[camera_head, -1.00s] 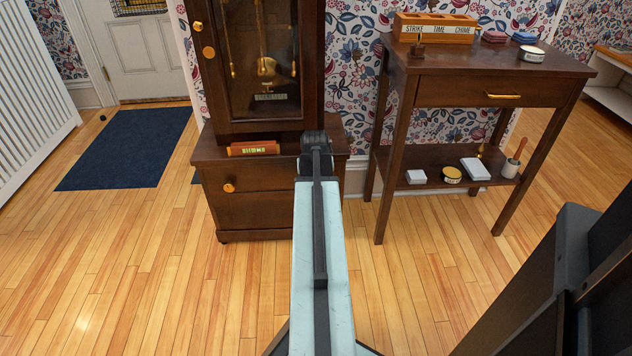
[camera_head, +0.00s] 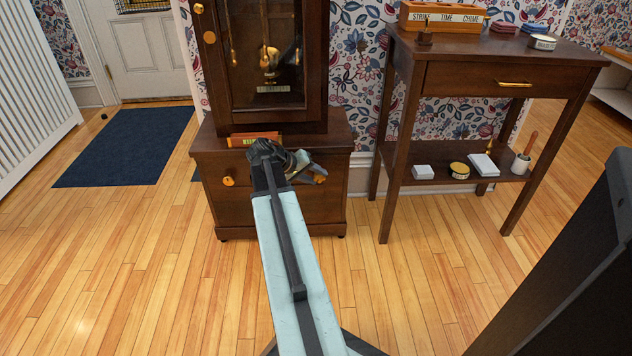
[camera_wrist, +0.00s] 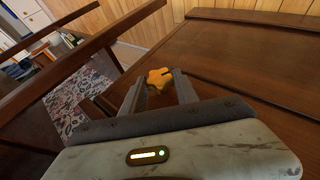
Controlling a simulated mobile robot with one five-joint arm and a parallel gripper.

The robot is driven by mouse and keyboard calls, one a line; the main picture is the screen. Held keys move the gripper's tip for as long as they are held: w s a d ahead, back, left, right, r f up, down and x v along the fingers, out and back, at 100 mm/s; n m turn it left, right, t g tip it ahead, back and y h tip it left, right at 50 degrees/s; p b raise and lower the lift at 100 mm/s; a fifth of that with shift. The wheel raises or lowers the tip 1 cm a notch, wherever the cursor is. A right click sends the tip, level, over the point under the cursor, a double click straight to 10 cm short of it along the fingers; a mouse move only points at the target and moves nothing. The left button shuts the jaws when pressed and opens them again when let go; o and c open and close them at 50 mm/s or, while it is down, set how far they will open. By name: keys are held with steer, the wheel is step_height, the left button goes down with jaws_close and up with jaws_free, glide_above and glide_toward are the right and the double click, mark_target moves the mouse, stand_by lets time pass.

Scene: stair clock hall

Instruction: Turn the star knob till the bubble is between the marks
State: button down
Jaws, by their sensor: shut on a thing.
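The star knob (camera_wrist: 160,79) is orange-yellow with rounded lobes. It sits between the fingertips of my gripper (camera_wrist: 161,82) in the wrist view, and the gripper is shut on it. In the head view my gripper (camera_head: 309,168) is at the front right of the clock's base, and the knob (camera_head: 320,180) shows just below the fingers. The orange level (camera_head: 253,139) lies on the ledge at the foot of the clock case. My arm hides part of its green vial, and I cannot read where the bubble is against the marks.
The dark wooden clock (camera_head: 265,60) stands on its base, with another round knob (camera_head: 228,181) at the front left. A side table (camera_head: 460,78) with several small items stands to the right. A blue mat (camera_head: 125,150) lies to the left. The floor in front is clear.

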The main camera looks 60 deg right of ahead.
steer(key=shift+a+f+g+h+b, duration=0.1)
steer(key=shift+g+h+b, duration=0.2)
steer(key=shift+b, duration=0.15)
steer(key=c, duration=1)
jaws_free()
steer(key=shift+o, duration=0.2)
steer(key=p+v, duration=0.5)
steer(key=v, duration=0.2)
steer(key=shift+w+a+r, duration=0.2)
steer(key=shift+a+r, duration=0.05)
